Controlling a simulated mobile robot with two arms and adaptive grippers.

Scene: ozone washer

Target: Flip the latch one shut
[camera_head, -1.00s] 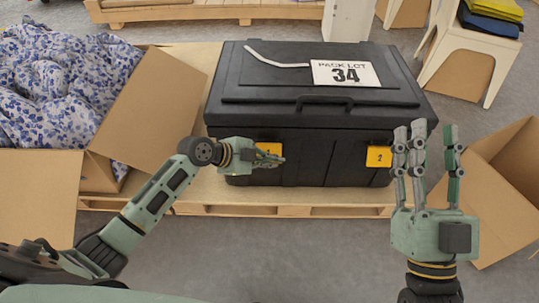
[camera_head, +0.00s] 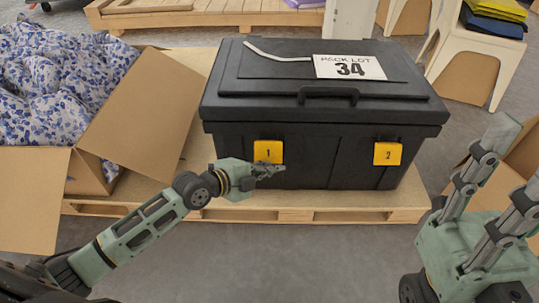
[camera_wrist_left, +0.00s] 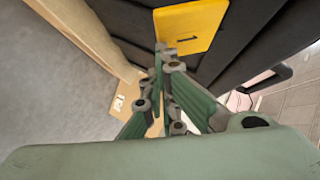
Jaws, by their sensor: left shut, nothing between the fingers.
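The black case (camera_head: 330,145) stands closed-lidded on a wooden pallet. Latch one (camera_head: 268,151), a yellow plate marked 1, is on its front at the left; it also shows at the top of the left wrist view (camera_wrist_left: 190,25). Latch two (camera_head: 387,153), marked 2, is on the front at the right. My left gripper (camera_head: 272,170) is shut and empty, just below latch one; I cannot tell whether it touches the case. My right gripper (camera_head: 507,165) is raised at the right, fingers apart, away from the case.
The pallet (camera_head: 320,214) sticks out in front of the case. A cardboard box (camera_head: 145,115) with blue-patterned cloth (camera_head: 60,85) stands at the left. Another cardboard box (camera_head: 525,155) is behind my right gripper. The grey floor in front is clear.

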